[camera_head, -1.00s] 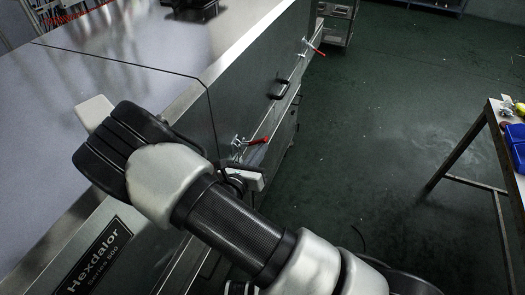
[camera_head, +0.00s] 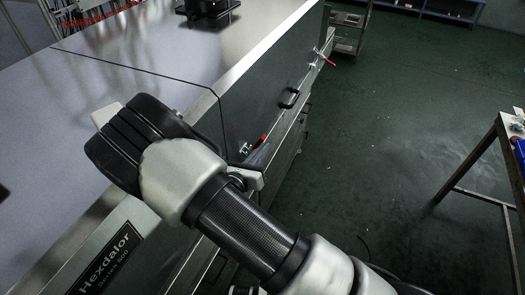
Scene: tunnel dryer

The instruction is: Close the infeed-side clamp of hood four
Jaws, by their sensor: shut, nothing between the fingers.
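The near clamp (camera_head: 245,149) is a small metal toggle on the side of the steel hood, just right of the hood seam. Its red handle (camera_head: 263,138) shows only in part, beside my fingers. My gripper (camera_head: 260,156) is shut and empty, its dark fingers at or right beside the red handle. I cannot tell whether they touch. A second clamp with a red handle (camera_head: 328,61) sits farther along the same side, its handle sticking out to the right. Which clamp is the infeed-side one of hood four cannot be read here.
A black grab handle (camera_head: 290,97) sits between the clamps. The Hexdalor label (camera_head: 106,263) is on the near panel. A work table (camera_head: 497,135) stands at the right, and a metal cart (camera_head: 348,33) behind. The dark green floor (camera_head: 390,120) between is clear.

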